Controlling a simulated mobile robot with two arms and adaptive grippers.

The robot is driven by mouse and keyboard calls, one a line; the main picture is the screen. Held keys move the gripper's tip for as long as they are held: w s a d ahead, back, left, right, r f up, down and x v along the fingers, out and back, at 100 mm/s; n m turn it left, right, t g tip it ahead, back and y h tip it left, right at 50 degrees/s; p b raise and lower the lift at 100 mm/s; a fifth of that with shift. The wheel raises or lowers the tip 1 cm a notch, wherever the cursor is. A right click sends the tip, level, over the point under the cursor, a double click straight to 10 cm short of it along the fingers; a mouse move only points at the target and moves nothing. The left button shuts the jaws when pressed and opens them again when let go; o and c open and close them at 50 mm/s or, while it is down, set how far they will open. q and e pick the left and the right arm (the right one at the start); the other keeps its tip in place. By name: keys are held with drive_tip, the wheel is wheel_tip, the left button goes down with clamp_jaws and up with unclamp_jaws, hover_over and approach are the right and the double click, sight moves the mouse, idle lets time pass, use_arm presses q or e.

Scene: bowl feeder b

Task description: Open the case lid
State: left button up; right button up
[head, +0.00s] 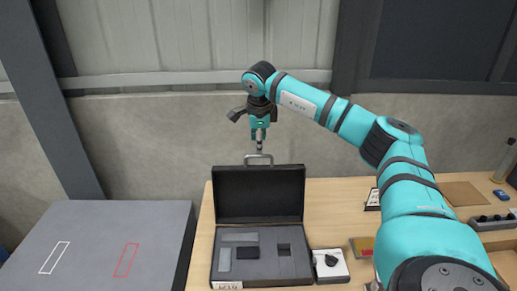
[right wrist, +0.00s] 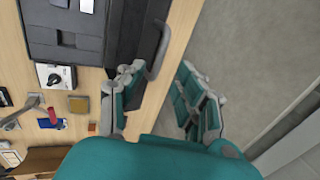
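The dark case (head: 262,270) sits on the wooden table with its lid (head: 258,196) standing upright, so the grey compartments inside show. The metal handle (head: 258,159) is at the lid's top edge. My right gripper (head: 259,147) is just above the handle, pointing down. In the right wrist view my right gripper (right wrist: 160,72) has its fingers spread apart with nothing between them. The handle (right wrist: 161,48) shows beyond the fingertips, beside the lid (right wrist: 126,30). I cannot tell whether a finger touches the handle. My left gripper is in neither view.
A white box with a dark item (head: 330,265) stands right of the case on the wooden table (head: 330,205). A grey table (head: 95,240) with white and red outlines is at the left. Several small items lie at the right. A concrete wall (head: 150,150) is behind.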

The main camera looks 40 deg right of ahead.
sight(258, 156)
drive_tip(key=p+x, duration=0.1)
drive_tip(key=x, duration=0.4)
drive_tip(key=shift+w+f, duration=0.1)
drive_tip(key=shift+f, duration=0.2)
clamp_jaws()
